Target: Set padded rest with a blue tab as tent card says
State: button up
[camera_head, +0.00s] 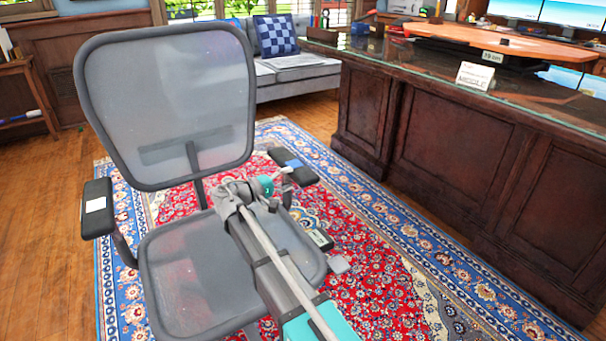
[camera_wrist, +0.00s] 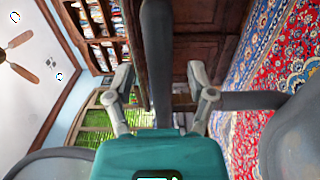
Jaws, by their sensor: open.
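The padded rest with a blue tab (camera_head: 310,175) is the chair's right armrest, a dark pad on a post. A white tent card (camera_head: 475,76) on the desk reads "MIDDLE"; its smaller line is too small to read. My gripper (camera_head: 284,174) is open at the near side of this armrest. In the wrist view, the dark pad (camera_wrist: 157,50) runs edge-on between the spread fingers (camera_wrist: 158,78), one on each side. Whether either finger touches it I cannot tell. The blue tab does not show in the wrist view.
The mesh chair (camera_head: 168,100) has another armrest with a white tab (camera_head: 97,222) on the left. The wooden desk (camera_head: 480,150) stands to the right, a grey sofa (camera_head: 300,83) behind. A patterned rug (camera_head: 400,290) covers the floor between chair and desk.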

aim_at(304, 173)
jog(key=shift+x, duration=2.9)
grip_shut()
